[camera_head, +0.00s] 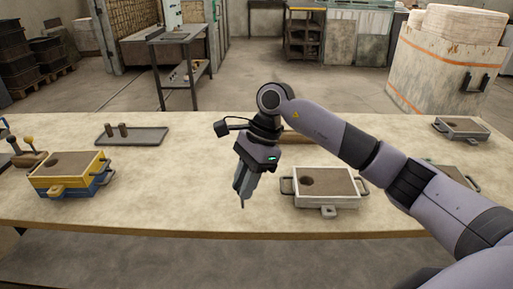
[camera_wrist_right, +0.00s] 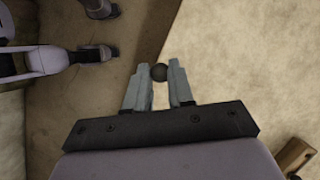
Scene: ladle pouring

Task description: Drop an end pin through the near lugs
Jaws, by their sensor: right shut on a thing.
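My right gripper (camera_head: 242,194) hangs tilted over the table's front part, between the two nearer moulding boxes. In the right wrist view my right gripper (camera_wrist_right: 159,88) is shut on a pin, whose dark round end (camera_wrist_right: 159,72) shows between the fingertips. A thin dark tip (camera_head: 242,206) sticks out below the fingers in the head view. The yellow and blue box (camera_head: 66,175) stands at the left, with near lugs (camera_head: 57,191) on its front. The grey box (camera_head: 325,199) is right of the gripper, with a near lug (camera_head: 328,211). My left gripper is out of view.
A wooden stand with yellow-knobbed pins (camera_head: 27,158) is at the far left. A dark tray (camera_head: 150,136) with two short brown pieces lies behind the yellow box. Another grey box (camera_head: 461,130) stands at the far right. The table (camera_head: 160,205) is clear between the nearer boxes.

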